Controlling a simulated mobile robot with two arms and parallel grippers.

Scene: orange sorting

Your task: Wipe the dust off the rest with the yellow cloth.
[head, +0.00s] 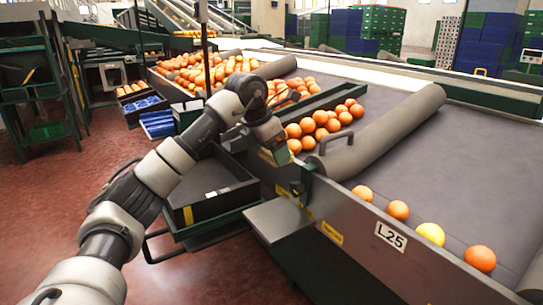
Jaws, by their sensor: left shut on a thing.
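My left arm reaches in from the lower left, and its gripper end (276,146) is over the near edge of the sorting table. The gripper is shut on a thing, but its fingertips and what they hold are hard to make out. I cannot clearly pick out the yellow cloth. A flat grey plate (277,221), which may be the rest, juts out from the table's side, below and in front of the gripper. No dust can be told on it at this size. My right gripper is not in view.
A black tray (243,196) stands left of the plate. A grey roller (385,128) with a handle lies across the belt (450,165). Several oranges (318,122) are piled behind it, and a few fruits (430,233) lie along the near edge. Red floor is open at left.

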